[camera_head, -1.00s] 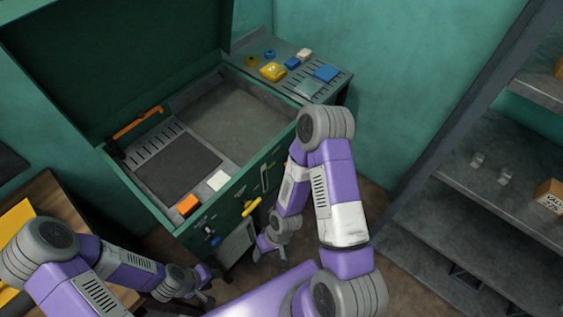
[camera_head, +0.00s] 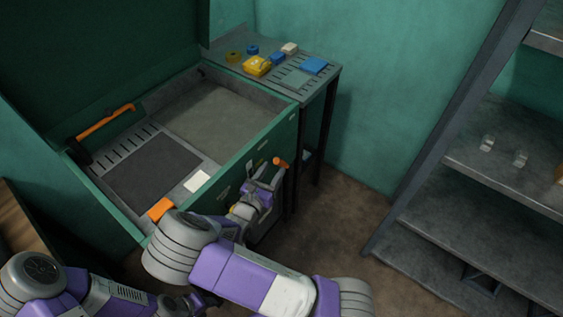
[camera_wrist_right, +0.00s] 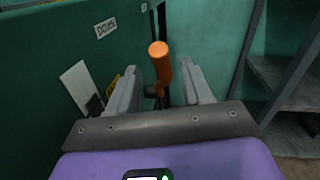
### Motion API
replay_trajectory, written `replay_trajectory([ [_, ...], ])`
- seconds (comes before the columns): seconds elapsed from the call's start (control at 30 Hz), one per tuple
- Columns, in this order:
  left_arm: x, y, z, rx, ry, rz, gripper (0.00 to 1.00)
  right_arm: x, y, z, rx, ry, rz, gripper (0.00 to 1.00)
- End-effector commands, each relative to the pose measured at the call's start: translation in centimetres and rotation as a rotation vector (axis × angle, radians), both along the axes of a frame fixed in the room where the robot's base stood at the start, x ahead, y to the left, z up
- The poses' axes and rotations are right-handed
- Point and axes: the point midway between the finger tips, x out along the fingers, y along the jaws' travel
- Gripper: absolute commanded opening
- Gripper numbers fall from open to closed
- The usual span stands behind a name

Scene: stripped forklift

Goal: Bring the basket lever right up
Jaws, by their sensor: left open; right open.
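A lever with an orange handle (camera_head: 281,161) sticks out from the front of the green cabinet-like machine (camera_head: 236,168). It also shows in the right wrist view (camera_wrist_right: 159,58), beside a "DOWN" label (camera_wrist_right: 105,28). My right gripper (camera_head: 270,178) is at this lever. In the right wrist view the jaws (camera_wrist_right: 160,78) are open, one finger on each side of the lever, with gaps visible. My left gripper (camera_head: 208,301) is open at the bottom of the head view, away from the lever.
The machine's lid stands open over a shallow tray with an orange block (camera_head: 160,209) and a white block (camera_head: 197,181). A side shelf (camera_head: 318,82) holds small coloured items. Metal shelving (camera_head: 480,180) stands at the right. Floor between is clear.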

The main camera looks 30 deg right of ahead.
Motion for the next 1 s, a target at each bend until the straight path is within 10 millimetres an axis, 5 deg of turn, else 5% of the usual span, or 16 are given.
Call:
replay_trajectory([
  [0.4,0.0,0.0,-1.7,0.0,0.0,0.0,0.43,3.0,-5.2,-0.2,0.004,0.002,-0.005,0.5],
  [0.77,0.0,0.0,-1.8,0.0,0.0,0.0,0.43,3.4,-5.7,-0.1,0.006,0.003,-0.005,0.5],
  [1.0,0.0,0.0,-1.8,0.0,0.0,0.0,0.43,3.3,-5.7,-0.1,0.006,0.004,-0.006,0.14],
])
